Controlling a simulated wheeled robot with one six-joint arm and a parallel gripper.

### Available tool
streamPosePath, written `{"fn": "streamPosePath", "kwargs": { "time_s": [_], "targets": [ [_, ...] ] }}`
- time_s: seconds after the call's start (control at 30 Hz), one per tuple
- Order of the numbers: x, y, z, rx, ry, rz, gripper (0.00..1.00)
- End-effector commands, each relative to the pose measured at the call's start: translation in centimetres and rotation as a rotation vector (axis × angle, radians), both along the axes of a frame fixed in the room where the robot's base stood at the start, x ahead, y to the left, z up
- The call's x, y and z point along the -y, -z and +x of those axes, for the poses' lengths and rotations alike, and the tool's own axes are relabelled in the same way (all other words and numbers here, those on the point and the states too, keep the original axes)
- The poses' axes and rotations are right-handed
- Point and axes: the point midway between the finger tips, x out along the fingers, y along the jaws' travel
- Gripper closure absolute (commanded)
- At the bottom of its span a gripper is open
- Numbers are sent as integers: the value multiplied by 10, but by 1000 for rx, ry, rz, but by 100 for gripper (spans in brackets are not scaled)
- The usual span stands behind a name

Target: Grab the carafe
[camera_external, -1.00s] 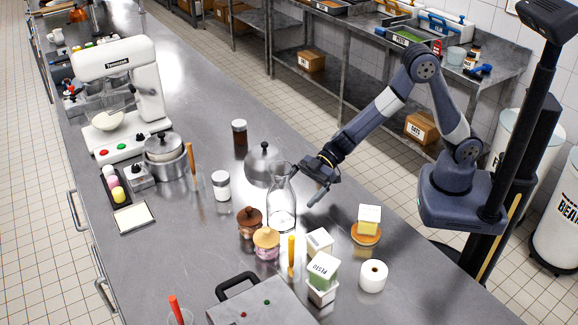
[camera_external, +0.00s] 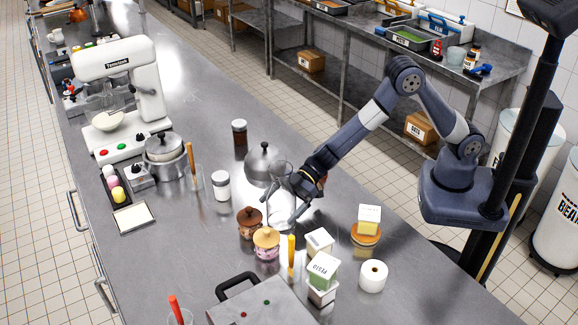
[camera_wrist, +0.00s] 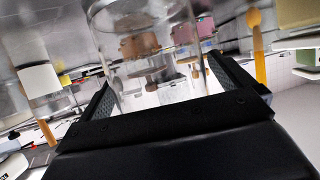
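The carafe (camera_external: 281,172) is clear glass with a narrow neck and stands upright on the steel counter; my gripper partly covers it in the external view. My gripper (camera_external: 284,205) is at the carafe from the right, one finger on the near side and one on the far side. In the wrist view the glass body of the carafe (camera_wrist: 150,22) fills the upper middle, between the widely spread fingers of my gripper (camera_wrist: 163,78). The fingers look open; whether they touch the glass is hard to tell.
A silver domed lid (camera_external: 262,158) is just behind the carafe. Jars with brown (camera_external: 249,216) and tan (camera_external: 266,238) lids stand in front. A yellow-handled tool (camera_external: 291,252) and stacked containers (camera_external: 322,270) are nearer.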

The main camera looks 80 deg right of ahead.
Motion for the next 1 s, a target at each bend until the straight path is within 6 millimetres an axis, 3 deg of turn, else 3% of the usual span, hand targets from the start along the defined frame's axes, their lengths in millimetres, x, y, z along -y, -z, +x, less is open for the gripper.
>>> {"fn": "streamPosePath", "kwargs": {
  "time_s": [0.7, 1.0],
  "targets": [
    [0, 0, 0, 0, 0, 0, 59],
    [0, -7, 0, 4, -1, 3, 60]
  ]
}}
